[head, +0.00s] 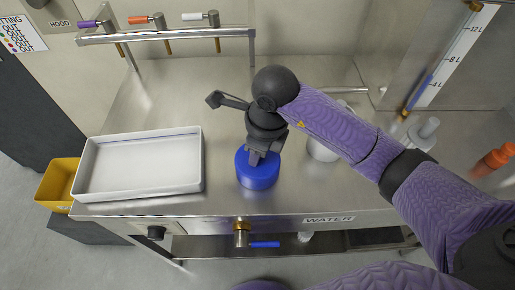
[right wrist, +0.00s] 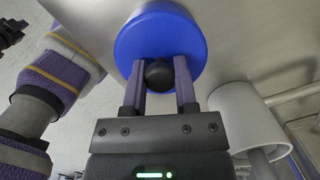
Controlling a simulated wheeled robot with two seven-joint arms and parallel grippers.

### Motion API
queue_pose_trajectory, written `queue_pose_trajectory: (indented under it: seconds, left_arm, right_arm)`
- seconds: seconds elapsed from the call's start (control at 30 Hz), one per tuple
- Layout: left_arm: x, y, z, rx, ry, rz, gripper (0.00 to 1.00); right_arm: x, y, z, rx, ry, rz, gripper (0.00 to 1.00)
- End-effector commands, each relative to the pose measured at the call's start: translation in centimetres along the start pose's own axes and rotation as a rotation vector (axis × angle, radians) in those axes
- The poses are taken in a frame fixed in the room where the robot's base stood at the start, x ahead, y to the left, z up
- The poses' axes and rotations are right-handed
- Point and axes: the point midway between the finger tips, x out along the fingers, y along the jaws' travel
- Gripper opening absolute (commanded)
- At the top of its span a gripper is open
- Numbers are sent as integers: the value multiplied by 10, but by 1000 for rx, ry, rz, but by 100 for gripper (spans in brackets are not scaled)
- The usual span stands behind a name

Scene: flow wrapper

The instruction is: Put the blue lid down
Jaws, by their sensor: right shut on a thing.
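The blue lid (head: 257,172) is a round disc with a black knob, near the front edge of the steel worktop, right of the white tray. My right gripper (head: 262,152) is above it, pointing down. In the right wrist view the gripper (right wrist: 159,85) is shut on the black knob (right wrist: 159,74), one finger on each side, with the blue lid (right wrist: 133,42) beyond the fingers. I cannot tell whether the lid touches the worktop or hangs just above it. I do not see my left gripper.
The white tray (head: 140,188) stands on the worktop (head: 185,108) at left. A white cylindrical vessel (head: 322,150) stands close right of the lid, partly behind my arm. A yellow bin (head: 57,183) is at far left. The worktop behind the tray is clear.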

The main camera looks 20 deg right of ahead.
Motion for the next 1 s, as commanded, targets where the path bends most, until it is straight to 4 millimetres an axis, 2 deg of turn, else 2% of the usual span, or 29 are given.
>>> queue_pose_trajectory:
  seconds: [0.07,0.1,0.23,0.27,0.57,0.67,0.9,1.0]
  left_arm:
    - [2,0,-1,0,1,-1,0]
    - [2,-1,-1,0,1,-2,0]
    - [2,-2,-3,1,4,-4,0]
    - [2,-2,-3,2,5,-4,0]
    - [-2,-3,-5,5,8,-4,0]
    - [-10,-3,-6,5,13,-4,0]
    - [-34,3,-15,5,40,6,0]
    - [-39,6,-19,3,51,12,0]
  right_arm:
    - [3,0,-1,0,1,0,0]
    - [3,0,-1,0,1,0,40]
    - [2,0,0,0,0,0,68]
    - [2,0,0,0,0,0,71]
    - [-3,0,1,0,-1,0,71]
    - [-24,-1,1,0,-2,-5,71]
    - [-93,-1,1,0,-3,-5,71]
    - [-110,-1,1,0,-3,-2,71]
